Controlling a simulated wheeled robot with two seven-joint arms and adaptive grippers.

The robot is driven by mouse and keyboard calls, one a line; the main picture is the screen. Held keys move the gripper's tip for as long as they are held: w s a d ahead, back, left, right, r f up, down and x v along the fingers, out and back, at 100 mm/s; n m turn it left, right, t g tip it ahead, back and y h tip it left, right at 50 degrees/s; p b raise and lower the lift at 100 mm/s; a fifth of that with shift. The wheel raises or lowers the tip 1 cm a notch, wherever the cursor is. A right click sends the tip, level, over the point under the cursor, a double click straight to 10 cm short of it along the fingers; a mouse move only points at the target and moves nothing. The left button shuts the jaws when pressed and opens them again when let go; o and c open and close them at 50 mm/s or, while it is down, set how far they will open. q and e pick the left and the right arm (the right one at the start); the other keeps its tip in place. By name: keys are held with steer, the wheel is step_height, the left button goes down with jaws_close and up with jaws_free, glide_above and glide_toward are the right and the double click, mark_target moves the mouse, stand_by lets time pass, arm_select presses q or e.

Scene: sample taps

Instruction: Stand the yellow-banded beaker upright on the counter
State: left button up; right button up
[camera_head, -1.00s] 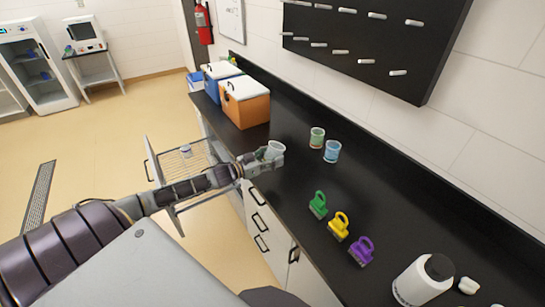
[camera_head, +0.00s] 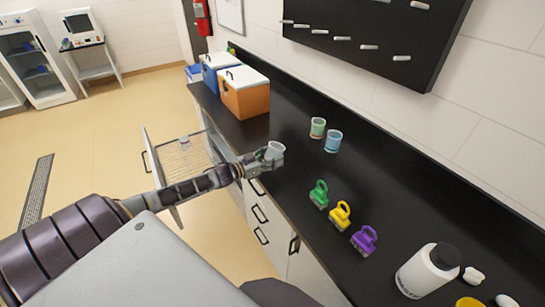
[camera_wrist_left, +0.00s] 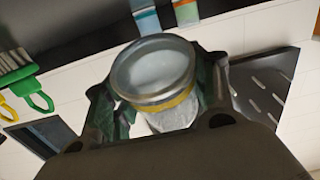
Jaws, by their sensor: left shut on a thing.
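The yellow-banded beaker (camera_head: 274,151) is a clear cup held in my left gripper (camera_head: 265,161) at the counter's front edge. In the left wrist view the beaker (camera_wrist_left: 155,72) sits between the two fingers of the gripper (camera_wrist_left: 157,98), its round end facing the camera and its yellow band showing. The gripper is shut on it. I cannot tell whether its base touches the black counter (camera_head: 290,225). My right gripper is not in view.
A green-banded beaker (camera_head: 317,127) and a blue beaker (camera_head: 333,141) stand behind to the right. Green (camera_head: 319,194), yellow (camera_head: 340,215) and purple (camera_head: 364,240) brushes and a white bottle (camera_head: 427,270) are nearer. An orange box (camera_head: 245,98) is farther left. A drawer (camera_head: 165,160) is open.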

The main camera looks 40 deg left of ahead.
arm_select(q)
steer(key=shift+f+b, duration=0.7)
steer(key=shift+f, duration=0.2)
steer(key=o, duration=1)
steer(key=shift+c, duration=0.2)
steer(key=shift+s+a, duration=0.1)
steer(key=shift+s, duration=0.15)
steer(key=v, duration=1.1)
steer(key=shift+s, duration=0.2)
steer(key=shift+a, duration=0.15)
stand_by(0.4)
steer(key=shift+m, duration=0.3)
